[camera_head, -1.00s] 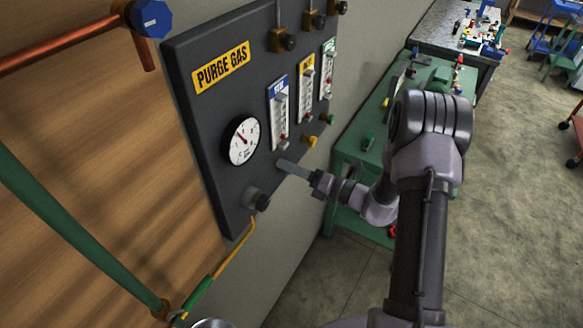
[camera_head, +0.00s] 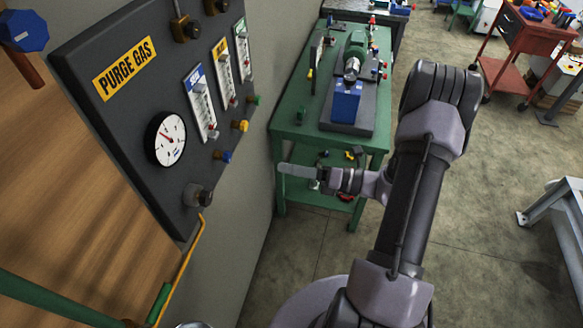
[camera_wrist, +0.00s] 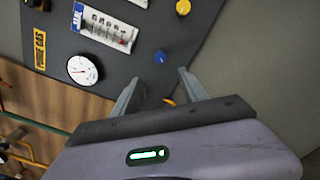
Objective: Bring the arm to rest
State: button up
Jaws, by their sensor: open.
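My gripper (camera_head: 284,169) is open and empty at the end of my folded arm. In the head view it points left, to the right of the dark purge gas panel (camera_head: 110,118) and apart from it. In the wrist view the two fingers of my gripper (camera_wrist: 158,84) stand apart with nothing between them. The panel (camera_wrist: 118,45) lies beyond the fingertips there, with a blue knob (camera_wrist: 160,57) and a yellow knob (camera_wrist: 182,7) near them. The far finger is largely hidden in the head view.
A green workbench (camera_head: 287,112) with a machine (camera_head: 347,95) on it stands behind my gripper. A red cart (camera_head: 528,45) and a grey stand (camera_head: 560,215) are on the right. A yellow pipe (camera_head: 181,268) runs below the panel. Floor (camera_head: 490,180) is open right of my arm.

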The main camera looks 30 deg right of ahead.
jog(key=shift+a, duration=0.1)
dwell(0.3)
jog(key=s+a+r+n+g+h+b, duration=0.1)
jog(key=s+a+n+g+b, duration=0.3)
jog(key=a+n+g, duration=0.35)
jog(key=s+a+r+n+g+h+b, duration=0.1)
jog(key=s+a+n+g+b, duration=0.3)
jog(key=a+n, duration=0.5)
jog(key=s+r+n+t+h+b, duration=0.1)
jog(key=s+n+t+h+b, duration=0.3)
jog(key=n, duration=1.2)
jog(key=s+h+b, duration=0.2)
jog(key=s+h, duration=0.2)
jog(key=shift+s+r+n+h, duration=0.25)
jog(key=shift+s+n+h, duration=0.1)
jog(key=shift+h, duration=0.05)
jog(key=shift+d+t, duration=0.1)
jog(key=shift+t, duration=0.15)
